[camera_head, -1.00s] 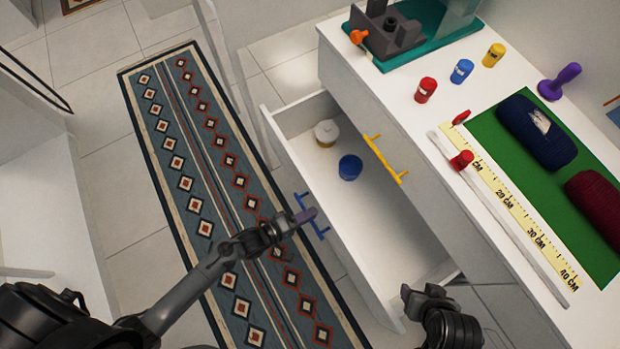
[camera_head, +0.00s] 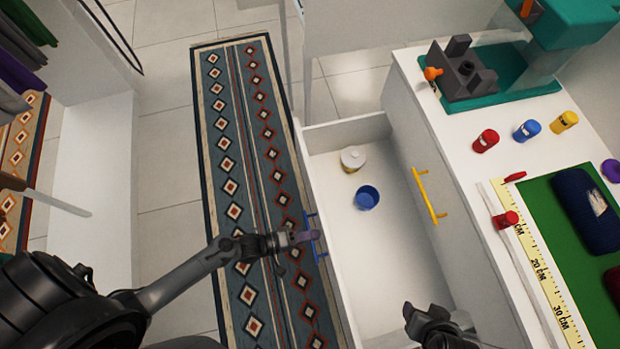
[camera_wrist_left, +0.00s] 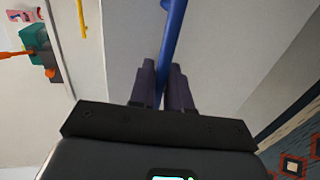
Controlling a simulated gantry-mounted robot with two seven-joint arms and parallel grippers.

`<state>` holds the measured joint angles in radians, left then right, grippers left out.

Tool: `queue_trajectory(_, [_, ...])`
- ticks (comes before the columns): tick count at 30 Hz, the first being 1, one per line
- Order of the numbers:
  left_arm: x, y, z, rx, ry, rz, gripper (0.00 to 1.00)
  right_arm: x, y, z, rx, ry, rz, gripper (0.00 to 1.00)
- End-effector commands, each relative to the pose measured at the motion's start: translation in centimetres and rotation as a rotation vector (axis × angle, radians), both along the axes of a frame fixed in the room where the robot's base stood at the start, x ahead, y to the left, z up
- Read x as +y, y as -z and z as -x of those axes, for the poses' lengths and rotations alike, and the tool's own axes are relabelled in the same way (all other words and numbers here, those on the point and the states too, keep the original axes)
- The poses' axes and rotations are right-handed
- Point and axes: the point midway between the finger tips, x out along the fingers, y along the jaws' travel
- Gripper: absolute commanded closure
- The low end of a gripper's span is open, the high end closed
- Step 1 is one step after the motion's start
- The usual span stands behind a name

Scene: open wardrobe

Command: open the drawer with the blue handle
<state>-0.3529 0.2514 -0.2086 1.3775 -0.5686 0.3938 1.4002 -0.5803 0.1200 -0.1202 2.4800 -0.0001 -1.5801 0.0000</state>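The drawer (camera_head: 393,262) with the blue handle stands pulled well out from the white cabinet. Its blue handle (camera_head: 314,226) is on the front face, and shows large in the left wrist view (camera_wrist_left: 174,28). My left gripper (camera_head: 306,237) is at the handle. In the left wrist view its two dark fingers (camera_wrist_left: 163,85) lie close on either side of the blue bar, which fills the gap between them. My right gripper (camera_head: 425,315) hangs over the near end of the drawer, apart from the handle; its finger gap is unclear.
A white-lidded tin (camera_head: 353,158) and a blue cup (camera_head: 367,198) are inside the drawer. Colored cans and a green mat (camera_head: 545,215) are on the cabinet top. A patterned rug (camera_head: 235,130) covers the floor.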

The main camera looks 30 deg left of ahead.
Motion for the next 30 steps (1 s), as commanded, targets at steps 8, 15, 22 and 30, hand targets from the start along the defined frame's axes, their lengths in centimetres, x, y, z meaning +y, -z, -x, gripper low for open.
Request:
queue_trajectory(8, [0.0,0.0,0.0,0.000,0.001,0.000,0.69,0.0,0.0,0.0,0.001,0.000,0.000,0.40])
queue_trajectory(15, [0.4,-0.2,0.5,0.001,0.000,-0.001,0.69,0.0,-0.2,0.0,0.001,0.000,0.000,0.40])
queue_trajectory(22, [2.7,-0.9,2.7,0.004,0.002,-0.003,0.69,0.0,-1.3,0.0,0.001,0.000,0.000,0.40])
queue_trajectory(30, [5.8,-1.8,5.8,0.002,0.002,-0.001,0.69,0.0,-2.3,0.0,0.000,0.000,0.000,0.40])
